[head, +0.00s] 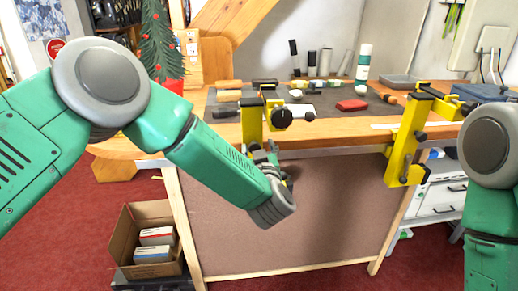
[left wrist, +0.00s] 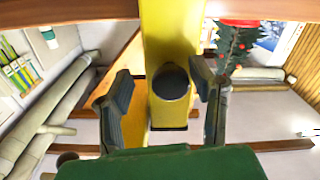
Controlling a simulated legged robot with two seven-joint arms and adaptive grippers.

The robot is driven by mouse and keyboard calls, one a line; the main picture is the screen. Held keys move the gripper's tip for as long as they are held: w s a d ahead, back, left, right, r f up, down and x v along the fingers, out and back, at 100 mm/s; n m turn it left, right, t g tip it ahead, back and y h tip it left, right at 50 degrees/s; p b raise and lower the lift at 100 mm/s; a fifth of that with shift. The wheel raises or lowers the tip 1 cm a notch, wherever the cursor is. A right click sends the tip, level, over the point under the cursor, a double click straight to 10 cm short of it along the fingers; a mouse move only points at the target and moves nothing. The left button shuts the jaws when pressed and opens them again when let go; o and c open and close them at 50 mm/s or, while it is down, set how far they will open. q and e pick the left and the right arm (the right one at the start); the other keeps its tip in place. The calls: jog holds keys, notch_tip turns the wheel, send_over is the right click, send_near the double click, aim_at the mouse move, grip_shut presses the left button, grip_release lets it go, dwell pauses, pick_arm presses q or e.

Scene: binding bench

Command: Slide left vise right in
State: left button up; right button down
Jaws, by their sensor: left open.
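The left vise (head: 252,122) is a yellow clamp on the front edge of the wooden bench, with a black knob (head: 282,117) on its right. A second yellow vise (head: 405,146) is on the edge farther right. My left gripper (head: 270,154) is just below and right of the left vise, in front of the bench panel. In the left wrist view the open fingers (left wrist: 162,78) stand either side of the yellow vise body (left wrist: 171,35) and a dark round knob end (left wrist: 171,82). Gaps show beside the knob; I see no grip. My right gripper is out of view.
The bench top (head: 335,137) carries a dark mat with tools, rolls, a red block (head: 351,105) and a bottle (head: 363,62). A cardboard box (head: 128,238) stands on the floor at left. A drawer unit (head: 440,199) is at right. Bench edge between vises looks clear.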

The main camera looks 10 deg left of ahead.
pick_arm(q)
jog(key=v, duration=1.1)
jog(key=shift+s+d, duration=0.25)
jog(key=shift+s, duration=0.05)
jog(key=shift+a+f, duration=0.15)
jog(key=s+a+f+m+g+h, duration=0.35)
jog(key=s+a+f, duration=0.2)
jog(key=f, duration=0.55)
jog(key=s+a+f+m+g+h, duration=0.2)
jog(key=s+a+f+g, duration=0.4)
jog(key=f, duration=0.5)
jog(key=s+a+f+g, duration=0.2)
jog(key=s+a, duration=0.2)
jog(key=s, duration=0.4)
jog(key=s+a+f+g+y, duration=0.1)
jog(key=s+a+f+g, duration=0.1)
jog(key=s, duration=0.6)
jog(key=s+a+f+g, duration=0.2)
jog(key=s+a+g, duration=0.1)
jog(key=s+a, duration=0.3)
jog(key=shift+s+f, duration=0.2)
jog(key=shift+s, duration=0.75)
jog(key=shift+w+g+y, duration=0.15)
jog(key=shift+g+y, duration=0.1)
